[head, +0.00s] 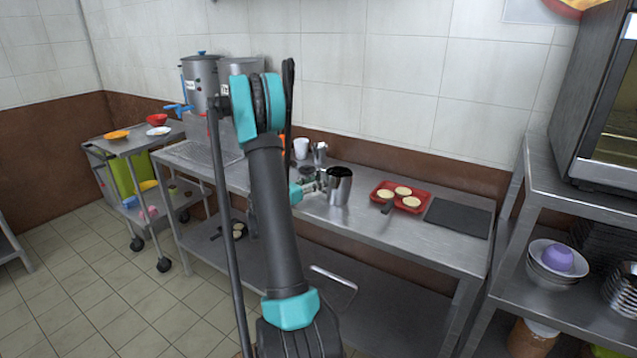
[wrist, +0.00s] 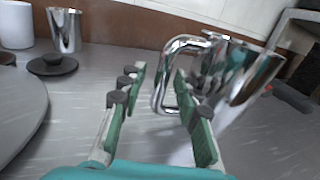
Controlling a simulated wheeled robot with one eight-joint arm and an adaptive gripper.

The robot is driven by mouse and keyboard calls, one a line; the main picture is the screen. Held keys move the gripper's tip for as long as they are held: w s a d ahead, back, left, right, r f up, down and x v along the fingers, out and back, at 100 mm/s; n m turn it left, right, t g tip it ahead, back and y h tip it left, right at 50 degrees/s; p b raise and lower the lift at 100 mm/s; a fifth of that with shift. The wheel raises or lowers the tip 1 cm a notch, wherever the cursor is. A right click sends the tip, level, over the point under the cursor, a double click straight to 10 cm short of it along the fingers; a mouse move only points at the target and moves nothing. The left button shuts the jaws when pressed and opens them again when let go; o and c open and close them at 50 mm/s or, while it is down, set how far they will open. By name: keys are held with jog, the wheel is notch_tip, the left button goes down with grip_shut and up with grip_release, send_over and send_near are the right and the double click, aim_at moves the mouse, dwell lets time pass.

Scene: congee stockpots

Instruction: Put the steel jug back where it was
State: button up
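The steel jug (head: 340,187) is shiny and stands upright on the steel worktable, left of the red tray. In the wrist view the jug (wrist: 236,80) is at the upper right, its loop handle (wrist: 162,85) turned towards me. My gripper (head: 312,184) is low over the table, just left of the jug. In the wrist view my gripper (wrist: 158,88) is open, with the handle between its fingers. A gap shows between the left finger and the handle; I cannot tell whether the right finger touches it. My arm hides part of the table.
A smaller steel cup (head: 319,153) and a white cup (head: 301,148) stand behind. A red tray (head: 399,188) with pale round pieces and a dark mat (head: 457,217) lie to the right. A dark lid (wrist: 52,65) lies near the cups. Front table space right of the jug is clear.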

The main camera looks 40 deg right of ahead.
jog(key=a, duration=0.7)
jog(key=s+a, duration=0.1)
jog(key=a, duration=0.3)
jog(key=shift+a, duration=0.3)
jog(key=shift+a+r, duration=0.15)
jog(key=shift+r, duration=0.1)
jog(key=w+a+r+n+t+y, duration=0.2)
jog(key=w+a+r+n+t, duration=0.3)
jog(key=r+n+t, duration=0.3)
jog(key=w+a+r+n+t+y, duration=0.2)
jog(key=w+a+r+n+t, duration=0.2)
jog(key=a+r+n+t, duration=0.45)
jog(key=a+f+n+t+y, duration=0.1)
jog(key=a+n+y, duration=0.4)
jog(key=n+y, duration=0.45)
jog(key=s+a+f+n+g+y, duration=0.75)
jog(key=s+a+f+n, duration=0.55)
jog(key=n, duration=0.7)
jog(key=s+d+f+n+g+h, duration=0.1)
jog(key=s+d+f+n+g, duration=0.1)
jog(key=s+f, duration=0.3)
jog(key=s+d+f+n+g+h, duration=0.1)
jog(key=s+f+n+g, duration=0.3)
jog(key=s, duration=0.8)
notch_tip(320, 180, down, 3)
jog(key=shift+s+d+r+n+g+h, duration=0.2)
jog(key=shift+s+d+n+g+h, duration=0.25)
jog(key=shift+g, duration=0.25)
